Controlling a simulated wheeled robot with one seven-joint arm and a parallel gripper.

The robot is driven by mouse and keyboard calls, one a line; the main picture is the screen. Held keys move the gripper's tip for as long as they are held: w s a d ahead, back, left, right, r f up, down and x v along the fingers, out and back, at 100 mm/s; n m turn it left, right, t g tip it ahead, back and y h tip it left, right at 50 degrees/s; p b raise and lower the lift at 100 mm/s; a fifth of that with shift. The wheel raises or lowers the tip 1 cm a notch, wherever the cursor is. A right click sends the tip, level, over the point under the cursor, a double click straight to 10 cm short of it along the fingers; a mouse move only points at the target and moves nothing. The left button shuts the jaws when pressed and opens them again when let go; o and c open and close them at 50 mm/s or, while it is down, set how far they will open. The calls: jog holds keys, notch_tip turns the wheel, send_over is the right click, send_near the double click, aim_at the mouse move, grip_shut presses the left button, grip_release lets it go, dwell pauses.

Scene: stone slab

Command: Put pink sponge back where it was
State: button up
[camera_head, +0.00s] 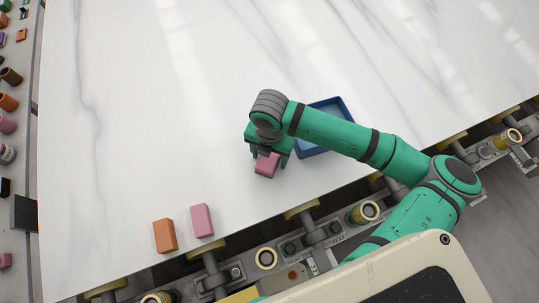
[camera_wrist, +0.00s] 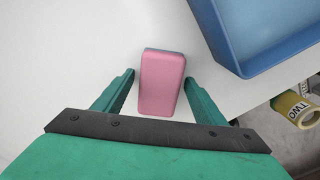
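A pink block (camera_head: 267,165), seemingly a sponge, is at my gripper (camera_head: 267,153), just left of the blue tray (camera_head: 340,105). In the wrist view the pink block (camera_wrist: 161,84) is between the two fingers of my gripper (camera_wrist: 160,77). The fingers are apart, with a narrow gap showing on the block's left; the right finger is very close to it. I cannot tell whether the block rests on the slab. A second pink block (camera_head: 202,220) stands near the slab's front edge, beside an orange block (camera_head: 165,236).
The white stone slab (camera_head: 160,110) is clear at the back and left. The blue tray (camera_wrist: 265,35) lies to the right in the wrist view and looks empty where visible. Rollers and machinery (camera_head: 266,258) run along the front edge. Several small items line the far left.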

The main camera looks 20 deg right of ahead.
jog(key=shift+w+r, duration=0.1)
jog(key=shift+r, duration=0.3)
notch_tip(320, 180, up, 12)
jog(key=shift+f, duration=0.25)
dwell(0.6)
